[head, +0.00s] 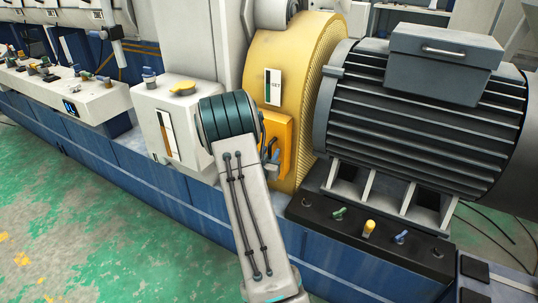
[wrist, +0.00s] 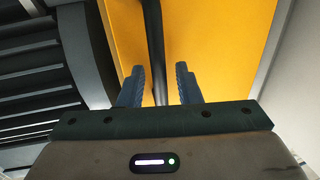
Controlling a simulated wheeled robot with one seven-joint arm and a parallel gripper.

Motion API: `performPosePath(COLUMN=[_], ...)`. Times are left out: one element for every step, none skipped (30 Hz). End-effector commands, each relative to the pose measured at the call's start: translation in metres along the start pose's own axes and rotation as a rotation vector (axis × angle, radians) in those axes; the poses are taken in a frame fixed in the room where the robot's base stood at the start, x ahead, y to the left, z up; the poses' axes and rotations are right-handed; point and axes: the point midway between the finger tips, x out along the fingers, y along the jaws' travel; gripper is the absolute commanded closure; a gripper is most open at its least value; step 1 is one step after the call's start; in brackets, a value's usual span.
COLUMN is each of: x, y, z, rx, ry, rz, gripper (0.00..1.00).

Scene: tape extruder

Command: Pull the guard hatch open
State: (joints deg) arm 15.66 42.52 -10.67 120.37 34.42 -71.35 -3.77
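The guard hatch (head: 281,133) is an orange-yellow panel on the lower front of the round yellow guard (head: 306,55) in the head view. Its orange surface (wrist: 212,40) fills the middle of the wrist view. A dark bar handle (wrist: 153,40) runs down across it. My gripper (wrist: 159,78) is open, with one blue finger on each side of the bar and a visible gap between them. I cannot tell how deep the bar lies between the fingers. In the head view my gripper (head: 270,160) is at the hatch, partly hidden by my arm. The hatch looks shut.
A large dark ribbed motor (head: 415,120) stands just right of the guard, above a black base with several small knobs. A light control box (head: 165,120) with a yellow button stands to the left. The green floor (head: 70,215) at front left is clear.

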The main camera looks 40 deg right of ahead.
Motion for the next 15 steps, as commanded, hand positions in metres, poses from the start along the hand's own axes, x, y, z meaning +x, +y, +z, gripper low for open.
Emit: performPosePath(x=[0.0000,-0.0001,-0.0001,-0.0001,-0.0002,-0.0002,-0.0002,-0.0002,-0.0002,-0.0002,-0.0002,-0.0003,-0.0004,-0.0007,-0.0011], y=[0.0001,0.0001,0.0001,0.0001,0.0001,0.0001,0.0002,0.0003,0.0003,0.0004,0.0004,0.0005,0.0004,0.0003,0.0001], z=[0.0000,0.0000,0.0000,0.0000,0.0000,0.0000,0.0000,0.0000,0.0000,0.0000,0.0000,0.0000,0.0000,0.0000,0.0000], rx=[0.000,0.000,0.000,0.000,0.000,0.000,0.000,0.000,0.000,0.000,0.000,0.000,0.000,0.000,0.000], ry=[0.000,0.000,0.000,0.000,0.000,0.000,0.000,0.000,0.000,0.000,0.000,0.000,0.000,0.000,0.000], rz=[0.000,0.000,0.000,0.000,0.000,0.000,0.001,0.001,0.001,0.001,0.001,0.002,0.002,0.004,0.007], gripper=[0.69,0.69,0.69,0.72,0.80,0.91,1.00,1.00,1.00,1.00,1.00,1.00,1.00,1.00,1.00])
